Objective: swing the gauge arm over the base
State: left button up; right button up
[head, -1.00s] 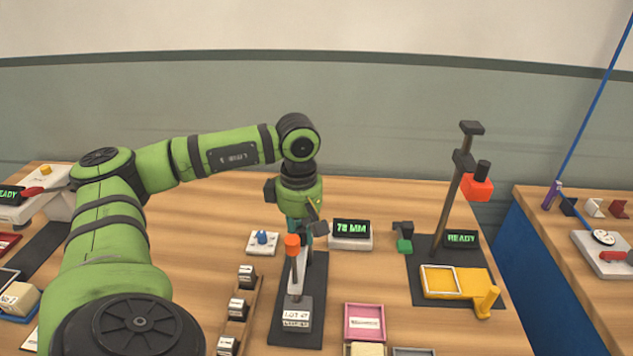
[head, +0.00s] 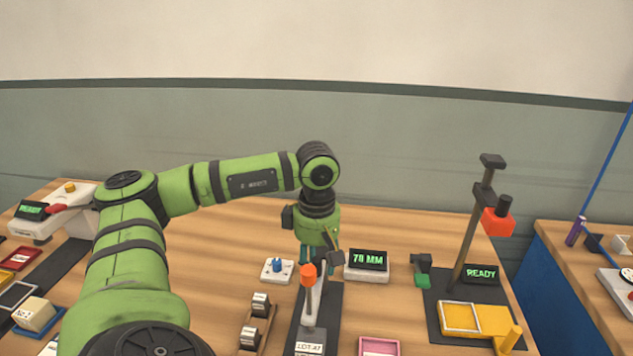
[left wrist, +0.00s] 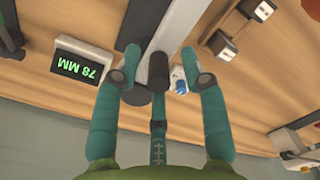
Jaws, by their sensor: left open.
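The gauge stands on a dark base plate (head: 331,310) in the middle of the table, with a grey block marked LOT 47 (head: 310,345) at its near end. A light grey bar, seemingly the gauge arm (head: 314,303), lies above the plate with an orange knob (head: 308,273) at its upper end. My left gripper (head: 312,257) is open at the plate's far end, just behind the orange knob. In the left wrist view, my open teal fingers (left wrist: 159,62) flank a dark cylinder; the grey bar (left wrist: 174,22) runs beyond. I cannot tell whether they touch.
A 78 MM display (head: 367,265) stands close right of my gripper, and a white pad with a blue knob (head: 277,266) close left. Label blocks (head: 260,304) stand left of the plate. A tall post (head: 471,235) with an orange-red head rises at right.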

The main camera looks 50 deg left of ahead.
aim_at(316, 260)
pick_arm(q)
notch_tip(316, 260, up, 12)
jog(key=shift+f, duration=0.25)
jog(key=shift+s+f, duration=0.1)
dwell(0.6)
